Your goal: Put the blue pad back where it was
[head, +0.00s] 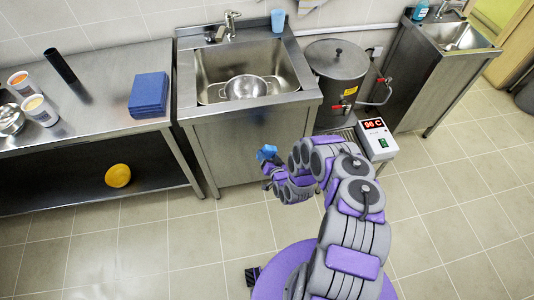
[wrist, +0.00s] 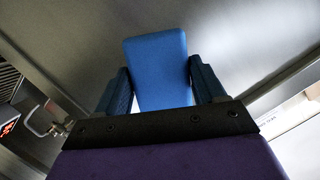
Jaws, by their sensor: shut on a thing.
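The blue pad (wrist: 157,62) stands between the two dark blue fingers of my gripper (wrist: 160,90) in the wrist view. My gripper is shut on it. In the head view my gripper (head: 268,165) is in front of the sink cabinet, below the counter top, and a small bit of the blue pad (head: 266,152) shows at its tip. A darker blue stack (head: 149,94) of flat square pieces lies on the left steel counter (head: 105,112), near its right end.
A steel sink (head: 245,65) holds a metal colander (head: 245,87). A lidded stockpot (head: 337,70) with red-handled taps stands right of it, behind a white box with a red "90 C" display (head: 374,124). A yellow bowl (head: 118,175) is on the lower shelf. The floor in front is clear.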

